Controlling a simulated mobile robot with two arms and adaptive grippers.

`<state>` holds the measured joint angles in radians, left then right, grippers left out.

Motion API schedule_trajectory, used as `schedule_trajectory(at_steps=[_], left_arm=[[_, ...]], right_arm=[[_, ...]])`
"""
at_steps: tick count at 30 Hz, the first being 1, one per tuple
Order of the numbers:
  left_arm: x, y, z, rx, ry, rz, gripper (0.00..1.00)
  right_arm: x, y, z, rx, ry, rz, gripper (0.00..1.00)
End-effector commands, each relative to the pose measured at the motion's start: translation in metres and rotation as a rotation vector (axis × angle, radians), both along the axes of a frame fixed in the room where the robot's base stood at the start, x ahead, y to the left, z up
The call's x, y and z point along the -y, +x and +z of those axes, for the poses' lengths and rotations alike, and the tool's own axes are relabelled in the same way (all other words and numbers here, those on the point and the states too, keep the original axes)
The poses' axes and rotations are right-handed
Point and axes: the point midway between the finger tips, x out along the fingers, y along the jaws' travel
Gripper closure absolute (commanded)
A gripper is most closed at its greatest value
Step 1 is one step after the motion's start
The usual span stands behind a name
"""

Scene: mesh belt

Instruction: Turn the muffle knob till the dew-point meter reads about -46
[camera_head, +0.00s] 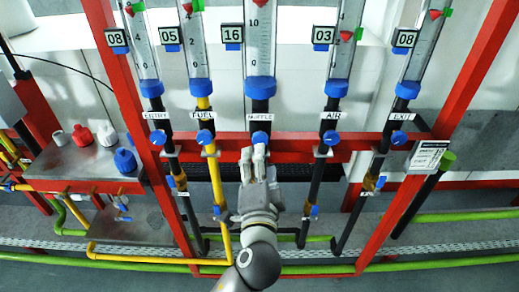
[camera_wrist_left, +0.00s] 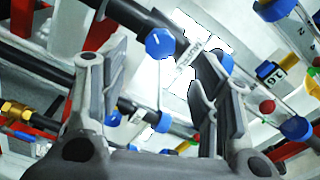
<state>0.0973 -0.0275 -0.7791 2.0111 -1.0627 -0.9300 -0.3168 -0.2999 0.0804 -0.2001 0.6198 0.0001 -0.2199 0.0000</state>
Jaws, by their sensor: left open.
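The muffle knob (camera_head: 260,138) is a small blue knob below the white MUFFLE label (camera_head: 260,117), under the middle flow tube (camera_head: 260,62). My left gripper (camera_head: 254,153) is open just below and in front of it, fingers pointing up at it. In the left wrist view, the open fingers (camera_wrist_left: 158,85) frame a blue knob (camera_wrist_left: 160,43) beyond the tips, with nothing between them. I cannot make out a dew-point meter. My right gripper is not in view.
Neighbouring FUEL (camera_head: 204,137) and AIR (camera_head: 331,137) knobs sit either side on the red crossbar (camera_head: 294,147). Vertical pipes run below them. Red posts stand left and right.

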Motion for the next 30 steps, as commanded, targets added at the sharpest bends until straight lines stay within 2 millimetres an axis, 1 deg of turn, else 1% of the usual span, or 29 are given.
schedule_trajectory(at_steps=[1,3,7,11,24,26,27,29,30], left_arm=[[0.000,-0.008,-0.001,-0.002,0.000,0.000,0.43],[0.000,-0.017,-0.001,-0.002,0.000,0.000,0.43],[0.000,-0.027,0.000,-0.001,0.000,0.001,0.43],[0.000,-0.029,0.000,-0.001,0.001,0.002,0.43],[0.000,-0.029,-0.002,-0.003,0.001,0.000,0.43],[0.001,-0.027,-0.011,-0.018,0.003,-0.005,0.43],[0.002,-0.025,-0.022,-0.036,0.006,-0.009,0.43],[0.004,-0.020,-0.047,-0.081,0.009,-0.019,0.43],[0.005,-0.017,-0.070,-0.121,0.010,-0.029,0.43]], right_arm=[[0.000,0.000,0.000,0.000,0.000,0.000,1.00],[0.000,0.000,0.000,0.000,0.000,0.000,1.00],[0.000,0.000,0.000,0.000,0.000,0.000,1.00],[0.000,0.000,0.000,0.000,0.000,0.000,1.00],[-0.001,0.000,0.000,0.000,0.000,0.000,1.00],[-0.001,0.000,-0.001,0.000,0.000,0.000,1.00],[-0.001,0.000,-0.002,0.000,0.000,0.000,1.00],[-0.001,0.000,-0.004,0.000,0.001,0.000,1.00],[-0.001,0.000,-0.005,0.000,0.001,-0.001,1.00]])
